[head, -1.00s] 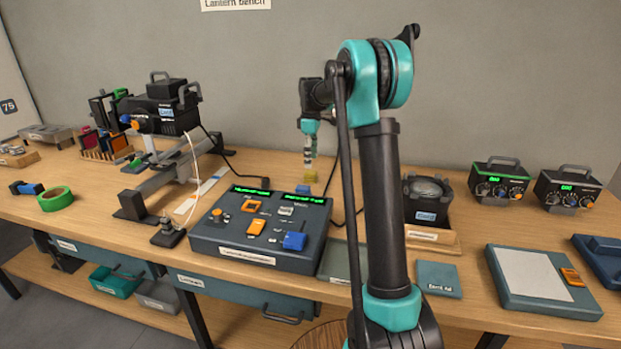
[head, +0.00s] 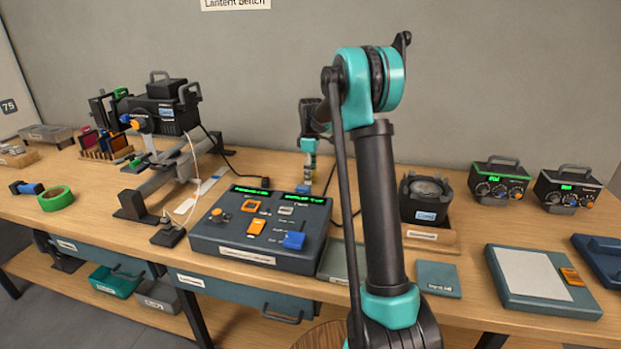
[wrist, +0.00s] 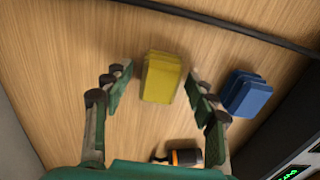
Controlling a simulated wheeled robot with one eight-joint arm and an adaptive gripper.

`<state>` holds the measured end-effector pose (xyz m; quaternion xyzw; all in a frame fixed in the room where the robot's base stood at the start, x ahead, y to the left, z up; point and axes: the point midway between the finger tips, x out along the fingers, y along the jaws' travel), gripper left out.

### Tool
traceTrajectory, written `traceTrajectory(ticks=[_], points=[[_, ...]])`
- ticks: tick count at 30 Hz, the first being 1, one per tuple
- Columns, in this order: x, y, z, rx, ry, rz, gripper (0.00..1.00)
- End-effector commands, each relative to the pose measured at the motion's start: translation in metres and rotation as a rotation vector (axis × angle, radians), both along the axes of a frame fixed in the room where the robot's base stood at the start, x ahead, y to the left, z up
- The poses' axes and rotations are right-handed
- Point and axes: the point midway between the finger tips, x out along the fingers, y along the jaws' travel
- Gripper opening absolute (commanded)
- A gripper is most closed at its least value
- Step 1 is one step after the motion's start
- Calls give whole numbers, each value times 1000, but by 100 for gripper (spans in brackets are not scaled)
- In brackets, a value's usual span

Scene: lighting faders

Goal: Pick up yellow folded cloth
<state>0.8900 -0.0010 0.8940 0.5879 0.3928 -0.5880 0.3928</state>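The yellow folded cloth (wrist: 161,78) lies on the wooden bench in the wrist view. My gripper (wrist: 159,82) is open, with one finger to the left of the cloth and one to the right. A gap shows on the left, and the right fingertip is close to the cloth's edge. Whether it touches, and the exact height above the bench, I cannot tell. In the head view my gripper (head: 309,168) is low behind the control console, and the cloth is mostly hidden there.
A blue folded cloth (wrist: 246,92) lies just right of the right finger. An orange and black object (wrist: 180,157) lies nearer my palm. The control console (head: 262,235) stands in front, and a black cable (wrist: 225,25) crosses the bench beyond the yellow cloth.

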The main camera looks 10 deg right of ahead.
Motion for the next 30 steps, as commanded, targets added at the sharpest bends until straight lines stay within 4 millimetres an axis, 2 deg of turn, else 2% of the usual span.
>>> traceTrajectory(ticks=[2,9,17,22,26,30], points=[[0,0,0,0,0,0,43],[0,0,0,0,0,0,14],[0,0,1,0,0,0,13],[0,0,9,0,0,0,13],[0,0,25,0,0,0,13],[0,0,54,0,0,0,13]])
